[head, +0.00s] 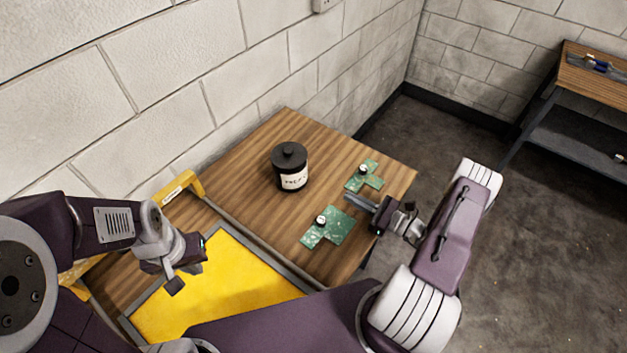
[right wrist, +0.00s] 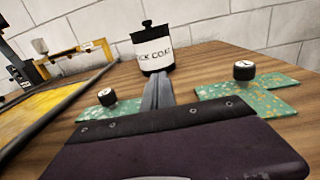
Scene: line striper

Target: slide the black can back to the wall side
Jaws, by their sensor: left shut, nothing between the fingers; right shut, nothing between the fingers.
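The black can (head: 291,168) with a white label and a lidded top stands upright on the wooden table, a little out from the block wall. It also shows in the right wrist view (right wrist: 153,50), straight beyond the fingertips. My right gripper (head: 350,199) is shut and empty, low over the table between two green pieces, pointing toward the can with a gap between them. Its shut fingers also show in the right wrist view (right wrist: 157,88). My left gripper (head: 188,270) is shut and empty above the left edge of the yellow panel.
Green boards, one nearer (head: 338,226) and one farther (head: 373,183), each carry a small black-and-white knob. A grey-framed yellow panel (head: 220,290) and a yellow handle (head: 181,186) lie left. Bare wood lies between the can and wall (head: 240,90). A bench (head: 590,80) stands far right.

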